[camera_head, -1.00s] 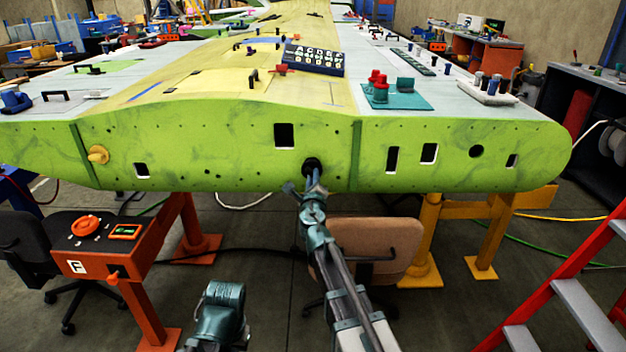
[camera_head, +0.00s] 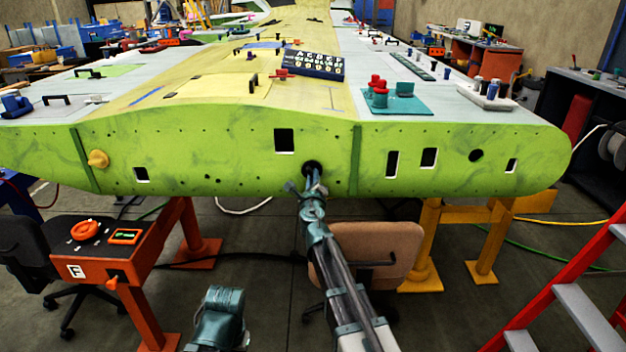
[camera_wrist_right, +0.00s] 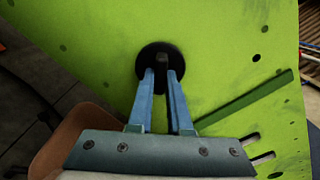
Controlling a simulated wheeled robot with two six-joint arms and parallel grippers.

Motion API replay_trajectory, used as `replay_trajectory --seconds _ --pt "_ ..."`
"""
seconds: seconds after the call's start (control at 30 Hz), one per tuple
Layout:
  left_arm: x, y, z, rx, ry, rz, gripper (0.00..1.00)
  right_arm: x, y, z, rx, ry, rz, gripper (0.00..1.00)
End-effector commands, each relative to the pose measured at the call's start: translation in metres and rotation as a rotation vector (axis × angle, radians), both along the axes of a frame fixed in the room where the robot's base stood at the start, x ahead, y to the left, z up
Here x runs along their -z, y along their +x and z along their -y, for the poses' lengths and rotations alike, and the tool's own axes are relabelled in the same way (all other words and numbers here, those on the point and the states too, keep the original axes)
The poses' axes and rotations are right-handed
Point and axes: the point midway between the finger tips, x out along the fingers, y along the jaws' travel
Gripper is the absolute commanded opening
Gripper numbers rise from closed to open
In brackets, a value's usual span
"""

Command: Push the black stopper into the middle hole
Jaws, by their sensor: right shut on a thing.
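The black stopper (camera_head: 309,166) is a dark round piece at the green front face of the wing (camera_head: 235,165), right of the centre square opening. In the right wrist view the stopper (camera_wrist_right: 148,66) is a black disc with a small knob. My right gripper (camera_head: 315,185) is shut on the knob, its blue fingers (camera_wrist_right: 161,78) on either side of it. The disc covers the middle hole, so I cannot tell how deep the stopper sits. At the bottom of the head view a teal part of my left arm shows; its fingers are not visible.
Rectangular openings and a dark round hole (camera_head: 476,155) lie to the right. An orange control stand (camera_head: 105,255), a brown chair (camera_head: 385,252) and a red ladder (camera_head: 570,285) stand in front of the wing.

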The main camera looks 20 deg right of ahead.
Motion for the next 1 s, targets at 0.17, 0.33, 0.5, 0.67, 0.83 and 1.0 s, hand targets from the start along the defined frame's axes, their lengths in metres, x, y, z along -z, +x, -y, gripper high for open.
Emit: replay_trajectory --seconds 0.17,0.33,0.5,0.67,0.83,1.0 --pt "0.000 0.000 0.000 0.000 0.000 0.000 0.00 0.000 0.003 0.001 0.000 0.000 0.000 0.00" --pt "0.000 0.000 0.000 0.000 0.000 0.000 0.00 0.000 0.003 0.001 0.000 0.000 0.000 0.22" --pt "0.000 0.000 0.000 0.000 0.000 0.000 0.00 0.000 0.003 0.001 0.000 0.000 0.000 0.52" --pt "0.000 0.000 0.000 0.000 0.000 0.000 0.00 0.000 0.003 0.001 0.000 0.000 0.000 0.52" --pt "0.000 0.000 0.000 0.000 0.000 0.000 0.00 0.000 0.002 0.001 0.000 0.000 0.000 0.52" --pt "0.000 0.000 0.000 0.000 0.000 0.000 0.00 0.000 -0.008 -0.002 0.000 0.000 0.000 0.52"
